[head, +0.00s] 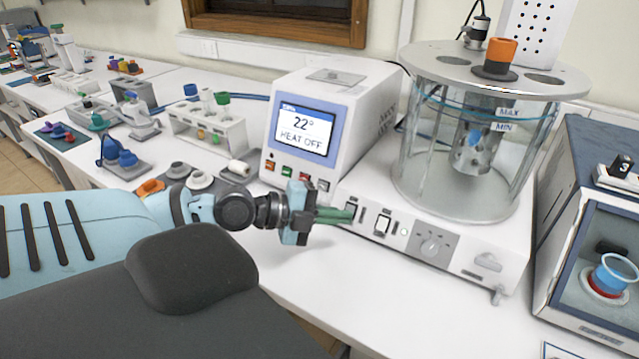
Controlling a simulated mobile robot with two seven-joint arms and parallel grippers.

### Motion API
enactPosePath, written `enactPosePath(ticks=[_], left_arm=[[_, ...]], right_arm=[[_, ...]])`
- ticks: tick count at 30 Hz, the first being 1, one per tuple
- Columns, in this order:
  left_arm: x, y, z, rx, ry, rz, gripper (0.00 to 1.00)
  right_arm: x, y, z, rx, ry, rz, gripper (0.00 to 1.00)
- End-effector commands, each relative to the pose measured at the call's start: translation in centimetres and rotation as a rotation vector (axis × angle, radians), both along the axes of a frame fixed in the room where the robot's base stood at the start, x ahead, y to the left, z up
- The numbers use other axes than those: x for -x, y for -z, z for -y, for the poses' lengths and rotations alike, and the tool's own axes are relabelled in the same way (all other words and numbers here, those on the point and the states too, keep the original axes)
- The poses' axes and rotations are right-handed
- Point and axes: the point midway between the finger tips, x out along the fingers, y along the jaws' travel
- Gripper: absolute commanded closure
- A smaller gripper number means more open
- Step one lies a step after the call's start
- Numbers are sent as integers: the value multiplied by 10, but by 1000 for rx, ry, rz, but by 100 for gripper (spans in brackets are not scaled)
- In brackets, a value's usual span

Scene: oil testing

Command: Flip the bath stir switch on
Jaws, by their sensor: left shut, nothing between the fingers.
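The bath (460,140) is a clear glass cylinder of liquid with a grey lid, on a white base (500,243). The base's front panel carries two rocker switches, a left one (351,208) and a right one (383,224), with a small light and a grey knob (432,245) to their right. Their labels are too small to read, so I cannot tell which is the stir switch. My left gripper (345,215) is shut and empty, its green fingertips at the left switch and partly covering it. I cannot tell whether they touch. My right gripper is not in view.
A white controller box (335,115) with a screen reading "22°, HEAT OFF" stands left of the bath, with coloured buttons below the screen. A blue-grey cabinet (600,160) stands at the right. A tube rack (207,128) is behind my arm. The table front is clear.

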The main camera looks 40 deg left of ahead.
Motion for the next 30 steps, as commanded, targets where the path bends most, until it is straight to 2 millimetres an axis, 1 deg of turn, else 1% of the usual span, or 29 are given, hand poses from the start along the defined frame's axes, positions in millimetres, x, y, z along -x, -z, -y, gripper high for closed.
enactPosePath(ticks=[3,13,18,30], left_arm=[[8,-4,-5,-2,1,-1,100],[25,-15,-18,1,-1,2,100],[28,-16,-20,-1,1,2,100],[28,-16,-21,-1,0,2,100]], right_arm=[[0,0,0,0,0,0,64],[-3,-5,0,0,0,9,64],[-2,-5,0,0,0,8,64],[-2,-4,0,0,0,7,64]])
